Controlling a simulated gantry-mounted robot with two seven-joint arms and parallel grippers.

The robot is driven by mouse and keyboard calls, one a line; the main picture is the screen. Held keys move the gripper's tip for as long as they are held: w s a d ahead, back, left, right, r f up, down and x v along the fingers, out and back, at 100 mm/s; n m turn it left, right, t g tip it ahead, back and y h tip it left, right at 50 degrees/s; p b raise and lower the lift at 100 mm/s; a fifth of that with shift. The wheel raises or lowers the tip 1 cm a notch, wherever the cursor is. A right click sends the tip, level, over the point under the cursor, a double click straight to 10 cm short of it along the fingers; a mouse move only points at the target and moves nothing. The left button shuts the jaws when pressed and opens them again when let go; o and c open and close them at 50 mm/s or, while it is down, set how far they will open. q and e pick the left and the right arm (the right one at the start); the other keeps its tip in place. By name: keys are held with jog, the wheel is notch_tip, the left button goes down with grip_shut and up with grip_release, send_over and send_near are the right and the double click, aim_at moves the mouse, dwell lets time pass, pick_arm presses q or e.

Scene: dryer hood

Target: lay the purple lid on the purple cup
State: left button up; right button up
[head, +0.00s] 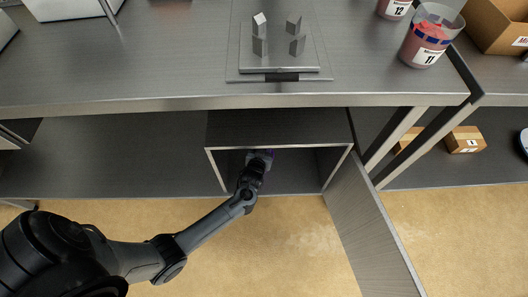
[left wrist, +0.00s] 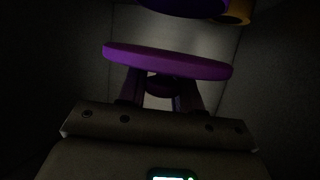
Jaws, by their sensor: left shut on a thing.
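The purple lid (left wrist: 168,62) shows as a wide flat disc across the left wrist view, with a small knob below it. My left gripper (left wrist: 162,88) is shut on the lid, its fingers on either side of the knob. A second purple shape, which looks like the purple cup (left wrist: 185,6), is cut off at the top edge just beyond the lid; how far apart they are I cannot tell. In the head view my left gripper (head: 258,160) is inside the open cabinet, with only a sliver of purple showing beside it. My right gripper is not in view.
The cabinet's top panel (head: 278,128) and side walls closely surround the gripper. Its door (head: 370,230) stands open at the right. A yellow-orange object (left wrist: 238,12) is beside the purple shape. The counter (head: 150,60) lies above; the cabinet interior is dark.

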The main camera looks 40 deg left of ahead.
pick_arm(q)
jog(key=shift+f+b, duration=0.95)
jog(key=shift+f, duration=0.55)
jog(key=shift+f, duration=0.2)
jog(key=o, duration=1)
jog(key=shift+r, duration=0.15)
jog(key=shift+s+d+r+p, duration=0.2)
jog(key=shift+s+r+p, duration=0.2)
jog(key=shift+p, duration=0.15)
jog(key=s+d+r+m+g+h+p, duration=0.2)
jog(key=s+r, duration=0.4)
jog(key=s, duration=0.3)
jog(key=s+d+r+m+g+h+p, duration=0.1)
jog(key=s+d+r+m+g+h, duration=0.1)
jog(key=s+d+r+g, duration=0.2)
jog(key=s+d+r+m+g+h+p, duration=0.2)
jog(key=s+d+r, duration=0.3)
jog(key=s+r, duration=0.5)
jog(key=shift+s+d+r+m+g+p, duration=0.1)
jog(key=shift+s+m+g, duration=0.1)
jog(key=shift+s, duration=0.55)
jog(key=shift+s+d+m+g+p, duration=0.1)
jog(key=shift+s+d+m+p, duration=0.1)
jog(key=shift+s, duration=0.55)
jog(key=shift+s+d+r+m+g+p, duration=0.1)
jog(key=shift+s+m, duration=0.1)
jog(key=shift+s, duration=0.55)
